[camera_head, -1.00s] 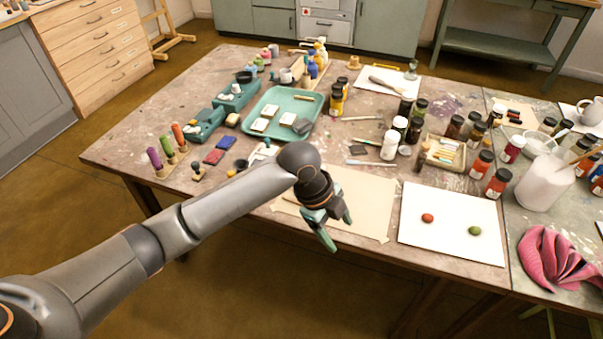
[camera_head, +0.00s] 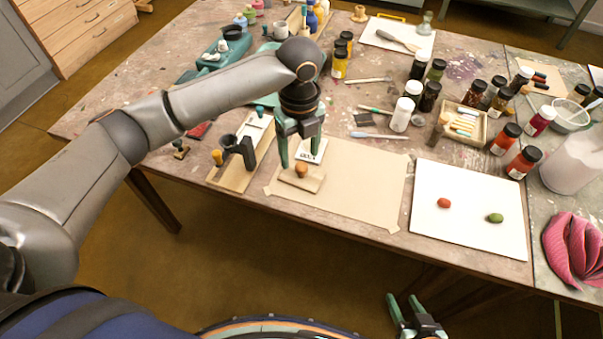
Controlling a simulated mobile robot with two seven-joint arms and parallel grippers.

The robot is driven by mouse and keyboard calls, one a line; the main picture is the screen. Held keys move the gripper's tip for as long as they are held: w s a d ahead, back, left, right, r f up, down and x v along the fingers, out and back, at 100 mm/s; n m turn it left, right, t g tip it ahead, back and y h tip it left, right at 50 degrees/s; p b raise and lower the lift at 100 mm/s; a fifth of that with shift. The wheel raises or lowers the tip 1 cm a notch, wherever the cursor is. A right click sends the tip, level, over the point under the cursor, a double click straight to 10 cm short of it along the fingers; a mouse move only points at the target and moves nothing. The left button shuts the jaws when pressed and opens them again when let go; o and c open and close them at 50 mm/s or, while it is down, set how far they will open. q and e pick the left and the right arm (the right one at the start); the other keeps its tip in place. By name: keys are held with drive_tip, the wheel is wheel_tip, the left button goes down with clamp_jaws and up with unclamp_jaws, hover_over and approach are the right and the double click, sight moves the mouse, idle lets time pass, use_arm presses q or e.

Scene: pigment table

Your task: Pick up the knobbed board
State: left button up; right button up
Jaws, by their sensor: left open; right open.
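The knobbed board (camera_head: 313,184) is a small pale wooden board with a round orange-brown knob. It lies on the left part of a beige paper sheet (camera_head: 360,195) near the table's front edge. My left gripper (camera_head: 300,157) is open and points down just above and behind the knob, with its fingers apart and nothing between them that I can make out. Whether a finger touches the board I cannot tell. My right gripper (camera_head: 405,303) is open and empty at the bottom, in front of the table and below its edge.
A small white lettered card (camera_head: 312,149) lies behind the board. A wooden rack (camera_head: 231,177) with dark and yellow pieces stands close on the left. A white sheet (camera_head: 467,243) with a red and a green lump lies right. Bottles and a pastel box (camera_head: 478,133) stand behind.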

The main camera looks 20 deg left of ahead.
sight(301, 166)
use_arm(q)
drive_tip(key=f, duration=0.5)
drive_tip(key=shift+w+f+b, duration=0.3)
drive_tip(key=shift+f+b, duration=0.05)
clamp_jaws()
idle(0.3)
